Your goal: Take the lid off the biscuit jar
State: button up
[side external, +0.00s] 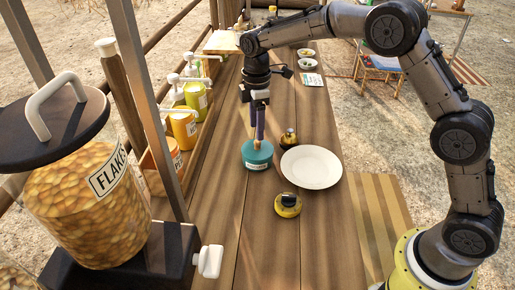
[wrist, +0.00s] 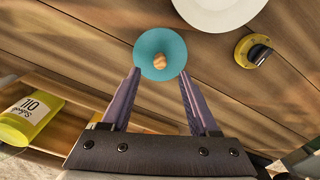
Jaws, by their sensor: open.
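The biscuit jar (side external: 248,163) is a short, round teal jar with a pale label on its front. It stands upright on the wooden tailgate table, left of the white plate. Its teal lid (side external: 267,150) sits on it and has a small wooden knob; in the wrist view the lid (wrist: 150,43) shows from above with the knob (wrist: 160,61) near its middle. My gripper (side external: 258,138) points down over the lid. In the wrist view my gripper (wrist: 160,72) is open, its purple fingers on either side of the knob, with nothing held. Whether the fingertips touch the lid I cannot tell.
A white plate (side external: 311,167) lies close to the right. Pump bottles (side external: 195,95) line the left rack. A large flakes dispenser (side external: 90,215) stands at front left.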

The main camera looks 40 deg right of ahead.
aim_at(258, 146)
jog(key=shift+d+f, duration=0.1)
jog(key=shift+f, duration=2.55)
grip_shut()
